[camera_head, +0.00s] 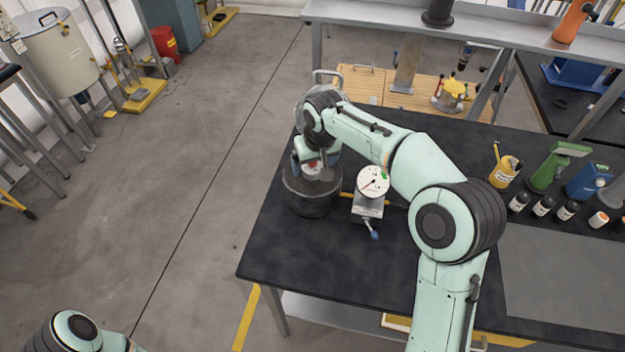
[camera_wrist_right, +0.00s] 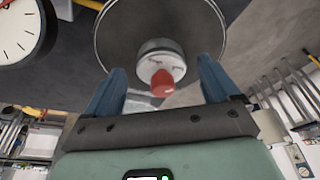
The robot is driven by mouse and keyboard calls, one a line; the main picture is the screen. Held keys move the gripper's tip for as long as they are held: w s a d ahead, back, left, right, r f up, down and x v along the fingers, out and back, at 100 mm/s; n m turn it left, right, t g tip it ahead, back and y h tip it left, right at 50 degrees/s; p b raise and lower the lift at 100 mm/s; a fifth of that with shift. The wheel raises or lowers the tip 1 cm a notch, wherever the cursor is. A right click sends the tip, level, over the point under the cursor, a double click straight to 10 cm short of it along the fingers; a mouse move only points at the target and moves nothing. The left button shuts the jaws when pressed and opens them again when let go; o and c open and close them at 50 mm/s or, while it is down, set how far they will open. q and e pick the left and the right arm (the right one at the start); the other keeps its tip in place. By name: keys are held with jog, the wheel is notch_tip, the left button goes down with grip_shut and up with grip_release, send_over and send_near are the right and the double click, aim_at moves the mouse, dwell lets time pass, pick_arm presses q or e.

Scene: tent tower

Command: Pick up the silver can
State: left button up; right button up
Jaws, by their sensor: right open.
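The silver can (camera_wrist_right: 160,58) looks like a short silver cylinder with a red tip, seen end-on in the right wrist view. It sits at the middle of a dark round pot (camera_head: 312,200) on the black workbench. In the head view only a little of its red and white top (camera_head: 313,170) shows under my right gripper (camera_head: 315,163). My right gripper is open, its two blue fingers on either side of the can and apart from it in the wrist view (camera_wrist_right: 162,75). My left gripper is out of view.
A white dial gauge (camera_head: 373,182) on a stand is close to the right of the pot. A yellow cup (camera_head: 506,172), a green tool (camera_head: 553,165) and several small bottles stand farther right on the workbench (camera_head: 290,250). The bench's front left area is clear.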

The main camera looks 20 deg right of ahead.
jog(key=x, duration=0.4)
jog(key=shift+a+f, duration=0.1)
jog(key=shift+f, duration=0.25)
jog(key=shift+c, duration=0.3)
jog(key=shift+r, duration=0.1)
jog(key=c, duration=1.4)
